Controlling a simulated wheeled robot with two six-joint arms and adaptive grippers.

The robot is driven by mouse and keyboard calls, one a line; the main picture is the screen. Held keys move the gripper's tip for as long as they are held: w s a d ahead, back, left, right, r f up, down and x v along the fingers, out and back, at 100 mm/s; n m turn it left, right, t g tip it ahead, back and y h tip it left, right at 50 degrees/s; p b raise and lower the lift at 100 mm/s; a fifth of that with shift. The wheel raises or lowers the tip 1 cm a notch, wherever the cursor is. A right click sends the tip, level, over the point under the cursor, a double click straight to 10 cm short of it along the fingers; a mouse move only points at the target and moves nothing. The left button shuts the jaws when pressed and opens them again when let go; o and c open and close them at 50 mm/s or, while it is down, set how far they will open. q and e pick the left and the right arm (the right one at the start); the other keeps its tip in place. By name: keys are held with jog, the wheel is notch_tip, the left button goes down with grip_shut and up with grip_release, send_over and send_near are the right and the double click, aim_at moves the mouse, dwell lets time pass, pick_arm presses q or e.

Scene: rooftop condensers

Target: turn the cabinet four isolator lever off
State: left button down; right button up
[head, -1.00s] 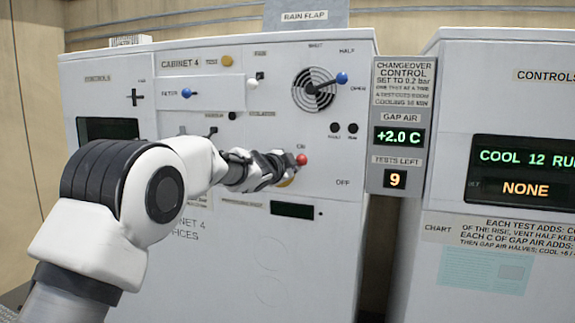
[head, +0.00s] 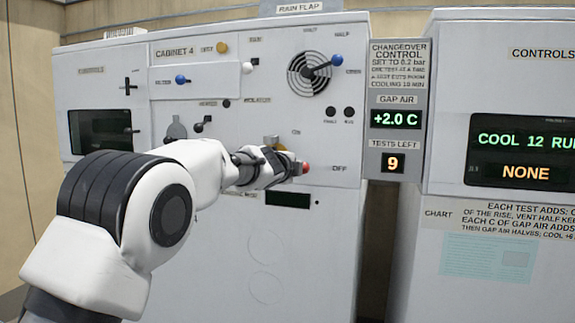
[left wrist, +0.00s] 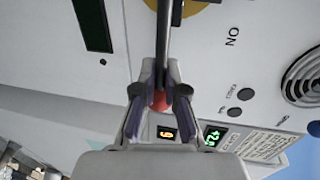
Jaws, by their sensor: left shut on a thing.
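The isolator lever is on the front of cabinet four (head: 230,225). Its red knob (head: 304,168) sits level with the OFF label and below and slightly right of the ON label. In the left wrist view its dark shaft (left wrist: 165,35) runs from the yellow mount to the red knob (left wrist: 160,101). My left gripper (head: 290,167) is shut on the lever near the knob; its two fingers (left wrist: 160,92) straddle the end. The gripper hides much of the shaft in the head view. My right gripper is not in view.
A blue-knobbed vent lever (head: 337,61) and two black buttons (head: 339,112) lie above. The changeover panel (head: 397,58) reads +2.0 C and 9 tests left. The controls cabinet (head: 450,205) stands at right, across a narrow gap.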

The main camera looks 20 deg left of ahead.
pick_arm(q)
jog(key=shift+d+f, duration=0.2)
jog(key=shift+f, duration=0.9)
jog(key=c, duration=1.1)
grip_release()
jog(key=shift+s+r, duration=0.2)
jog(key=shift+r, duration=0.15)
jog(key=shift+r, duration=0.2)
jog(key=shift+d+r, duration=0.1)
jog(key=shift+d, duration=0.05)
